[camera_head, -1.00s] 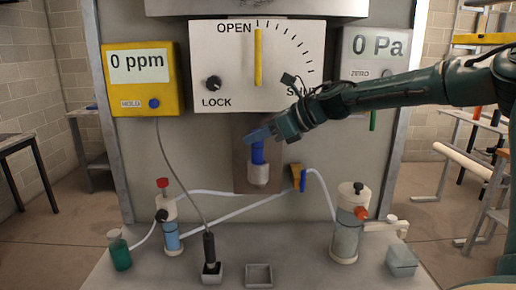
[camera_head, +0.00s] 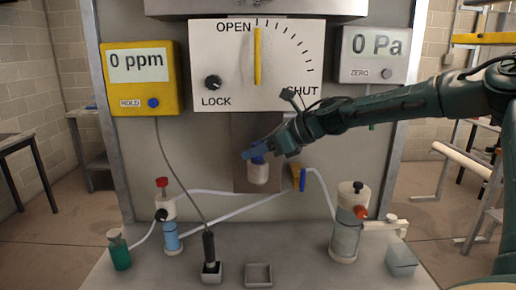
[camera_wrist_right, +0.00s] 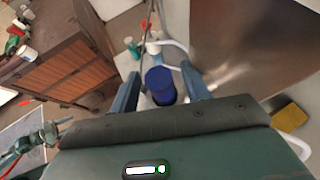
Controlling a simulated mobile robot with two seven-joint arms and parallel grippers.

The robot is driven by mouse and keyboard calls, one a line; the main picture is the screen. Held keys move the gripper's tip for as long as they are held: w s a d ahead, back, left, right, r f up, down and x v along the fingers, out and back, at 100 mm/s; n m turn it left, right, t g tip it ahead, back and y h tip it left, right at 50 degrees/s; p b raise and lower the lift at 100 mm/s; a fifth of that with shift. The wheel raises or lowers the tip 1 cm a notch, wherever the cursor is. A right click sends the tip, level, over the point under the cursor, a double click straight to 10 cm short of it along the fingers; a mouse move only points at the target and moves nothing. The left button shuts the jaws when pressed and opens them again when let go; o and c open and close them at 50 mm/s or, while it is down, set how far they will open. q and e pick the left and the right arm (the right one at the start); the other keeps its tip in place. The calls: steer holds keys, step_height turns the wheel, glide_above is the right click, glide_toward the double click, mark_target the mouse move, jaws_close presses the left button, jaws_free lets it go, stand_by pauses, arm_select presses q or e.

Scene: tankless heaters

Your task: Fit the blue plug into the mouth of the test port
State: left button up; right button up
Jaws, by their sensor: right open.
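The blue plug (camera_wrist_right: 160,82) stands between the two spread fingers of my right gripper (camera_wrist_right: 160,94) in the wrist view, with clear gaps on both sides. In the head view, my right gripper (camera_head: 254,153) is open just above the port's mouth. Only a little blue of the plug (camera_head: 258,160) shows there, at the mouth. How deep the plug sits is hidden by the fingers. My left gripper is out of view.
A dial board (camera_head: 235,80) is above, beside a yellow ppm meter (camera_head: 145,88) and a grey Pa meter (camera_head: 375,55). Pale hoses (camera_head: 325,190) run to bottles on the shelf below. A small grey tray (camera_head: 258,284) stands on the shelf.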

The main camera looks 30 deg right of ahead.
steer(key=shift+r+p, duration=0.3)
steer(key=shift+p, duration=0.1)
steer(key=b+v, duration=0.1)
steer(key=v, duration=1.1)
steer(key=s+a+f+m+t, duration=0.1)
steer(key=a+f+m, duration=0.2)
steer(key=f+m, duration=0.5)
steer(key=s+a+f+m+t+y, duration=0.1)
steer(key=a+f+m, duration=0.15)
steer(key=f, duration=1.05)
steer(key=s+a+f+m+t, duration=0.1)
steer(key=a+f+m, duration=0.1)
steer(key=f+m, duration=0.6)
steer(key=s+a+f+m+g+h, duration=0.1)
steer(key=s+a+f+m+h, duration=0.1)
steer(key=s+a+f+m, duration=0.5)
steer(key=s+a+f+m+h, duration=0.2)
steer(key=s+a+f+m, duration=0.6)
steer(key=a+m, duration=0.6)
steer(key=shift+s+f+g, duration=0.35)
steer(key=shift+f+g, duration=0.05)
steer(key=shift+f, duration=0.5)
